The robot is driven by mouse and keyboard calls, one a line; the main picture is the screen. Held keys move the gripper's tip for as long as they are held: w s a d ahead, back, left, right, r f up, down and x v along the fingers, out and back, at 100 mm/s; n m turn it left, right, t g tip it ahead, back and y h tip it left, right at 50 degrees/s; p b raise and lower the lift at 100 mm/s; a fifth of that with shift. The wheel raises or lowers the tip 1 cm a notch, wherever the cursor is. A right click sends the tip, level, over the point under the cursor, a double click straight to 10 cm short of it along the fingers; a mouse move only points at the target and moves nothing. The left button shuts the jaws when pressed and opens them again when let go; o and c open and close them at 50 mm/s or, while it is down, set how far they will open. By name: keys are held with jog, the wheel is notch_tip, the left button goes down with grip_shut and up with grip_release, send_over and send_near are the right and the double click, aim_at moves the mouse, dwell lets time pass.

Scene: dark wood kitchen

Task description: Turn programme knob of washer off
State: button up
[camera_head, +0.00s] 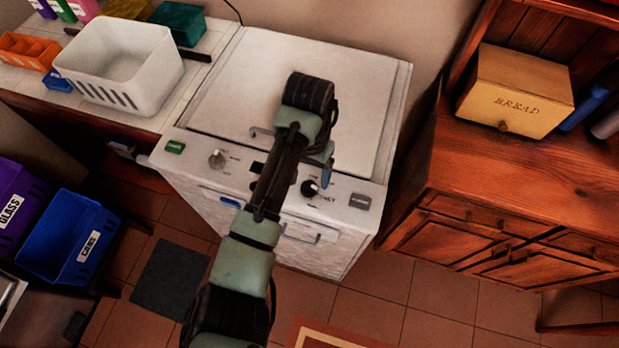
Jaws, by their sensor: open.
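The washer (380,110) is a white top-loading-height box with a flat top and a sloped control panel along its front edge. I cannot read which one is the programme knob. My arm reaches across the panel's middle and hides part of it. My gripper (322,164) is open, partly hidden by my arm, and looks close to the black knob. I cannot tell whether it touches it.
A green button (175,147) and a grey button (360,201) sit at the panel's ends. A white basket (120,65) stands on the counter at left. A wooden cabinet (500,170) with a bread box (515,90) stands at right. Blue and purple bins are at lower left.

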aim_at(309, 185)
notch_tip(309, 185, down, 5)
jog(key=shift+r, duration=0.1)
dwell(0.3)
grip_shut()
